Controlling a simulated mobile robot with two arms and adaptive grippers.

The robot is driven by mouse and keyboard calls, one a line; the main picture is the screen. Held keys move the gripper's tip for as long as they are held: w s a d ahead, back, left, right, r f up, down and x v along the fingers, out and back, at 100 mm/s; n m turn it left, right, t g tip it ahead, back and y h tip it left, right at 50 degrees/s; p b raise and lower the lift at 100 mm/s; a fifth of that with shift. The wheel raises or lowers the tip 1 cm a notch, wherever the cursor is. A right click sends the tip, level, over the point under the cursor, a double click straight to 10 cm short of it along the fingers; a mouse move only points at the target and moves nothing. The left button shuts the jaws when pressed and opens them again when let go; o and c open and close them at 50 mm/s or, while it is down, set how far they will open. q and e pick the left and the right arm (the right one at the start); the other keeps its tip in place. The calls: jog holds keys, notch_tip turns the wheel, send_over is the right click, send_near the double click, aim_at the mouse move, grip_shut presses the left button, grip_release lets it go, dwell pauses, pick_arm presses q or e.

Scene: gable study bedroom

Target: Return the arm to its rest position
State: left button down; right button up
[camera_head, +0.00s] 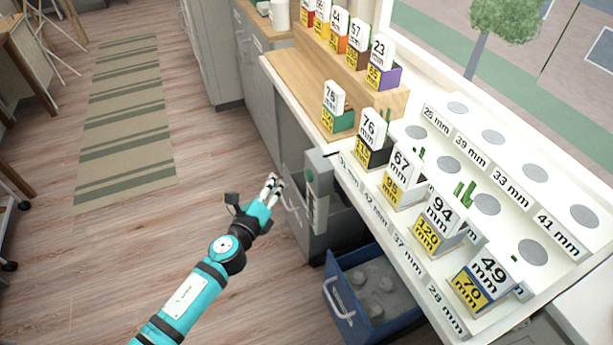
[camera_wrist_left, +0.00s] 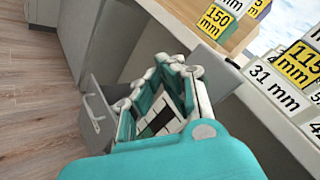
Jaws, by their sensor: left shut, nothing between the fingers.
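My left arm comes in from the bottom of the head view, in teal and black. My left gripper (camera_head: 270,186) is shut and empty, held over the floor beside the grey cabinet (camera_head: 258,104). Its fingers also show in the left wrist view (camera_wrist_left: 165,100), in front of an open grey drawer (camera_wrist_left: 97,115). My right gripper does not show in either view.
A blue open drawer (camera_head: 337,302) with grey round shapes inside sticks out below the white counter (camera_head: 408,262). Several numbered blocks, such as the 94 mm one (camera_head: 438,222), stand along the counter.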

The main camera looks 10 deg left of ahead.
pick_arm(q)
jog(key=shift+a, duration=0.1)
dwell(0.7)
jog(key=s+a+f+n+g+y, duration=0.1)
jog(key=s+a+f+n+g, duration=0.2)
jog(key=s+f, duration=0.5)
jog(key=s+a+f+n+g+y, duration=0.1)
jog(key=s+f+n+g, duration=0.15)
jog(key=f+n, duration=0.65)
jog(key=s+a+f+n+g+y, duration=0.1)
jog(key=s+f+g, duration=0.35)
jog(key=f, duration=0.95)
jog(key=s+f+n+g, duration=0.2)
jog(key=s+f+n, duration=0.2)
jog(key=s, duration=0.7)
jog(key=s+f+n+g, duration=0.2)
jog(key=s+f+n, duration=0.2)
jog(key=s, duration=0.8)
jog(key=s+f+n+g, duration=0.2)
jog(key=s+f+n, duration=0.2)
jog(key=s+f, duration=0.3)
jog(key=s, duration=0.5)
jog(key=shift+d+n+p, duration=0.2)
jog(key=shift+n+p, duration=0.1)
jog(key=shift+n, duration=0.1)
